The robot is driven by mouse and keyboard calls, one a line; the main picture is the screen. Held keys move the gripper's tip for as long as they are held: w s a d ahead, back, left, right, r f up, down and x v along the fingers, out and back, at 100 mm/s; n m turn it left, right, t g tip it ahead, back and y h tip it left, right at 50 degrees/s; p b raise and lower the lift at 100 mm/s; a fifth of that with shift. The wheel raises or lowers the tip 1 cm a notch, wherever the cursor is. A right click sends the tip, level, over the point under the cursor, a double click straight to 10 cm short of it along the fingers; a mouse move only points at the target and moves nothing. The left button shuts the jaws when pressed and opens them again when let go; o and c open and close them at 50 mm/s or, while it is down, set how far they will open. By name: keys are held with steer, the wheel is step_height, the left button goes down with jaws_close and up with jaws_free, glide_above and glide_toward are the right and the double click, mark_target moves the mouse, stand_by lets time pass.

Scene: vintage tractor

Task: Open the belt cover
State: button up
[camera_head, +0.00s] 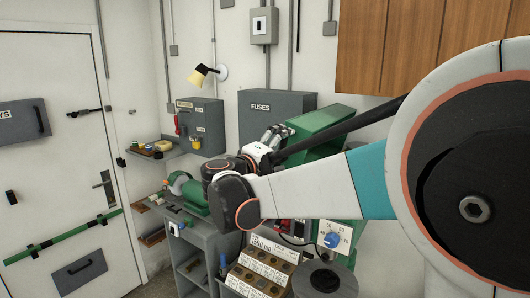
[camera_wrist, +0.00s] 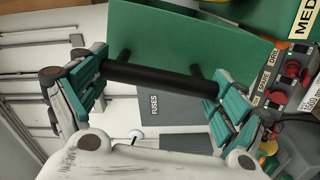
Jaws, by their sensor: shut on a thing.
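The green belt cover (camera_head: 322,118) is in the middle of the head view, in front of the grey fuse box and partly hidden by my arm. In the wrist view its flat green panel (camera_wrist: 190,35) fills the upper middle, with a black bar handle (camera_wrist: 165,80) on two short posts. My gripper (camera_head: 274,138) is at the cover's left side in the head view. In the wrist view my gripper (camera_wrist: 158,76) has its teal-padded fingers at the two ends of the handle, shut on it lengthwise. How far the cover stands open is hard to tell.
The grey fuse box (camera_head: 277,103) is on the wall behind. A green bench machine (camera_head: 192,192) stands on a grey cabinet at the left. A labelled rack (camera_head: 258,272) and a dark round container (camera_head: 325,280) are below my arm. Red knobs (camera_wrist: 292,69) are right of the cover in the wrist view.

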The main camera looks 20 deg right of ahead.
steer(key=shift+f, duration=0.1)
stand_by(0.3)
steer(key=o, duration=1.3)
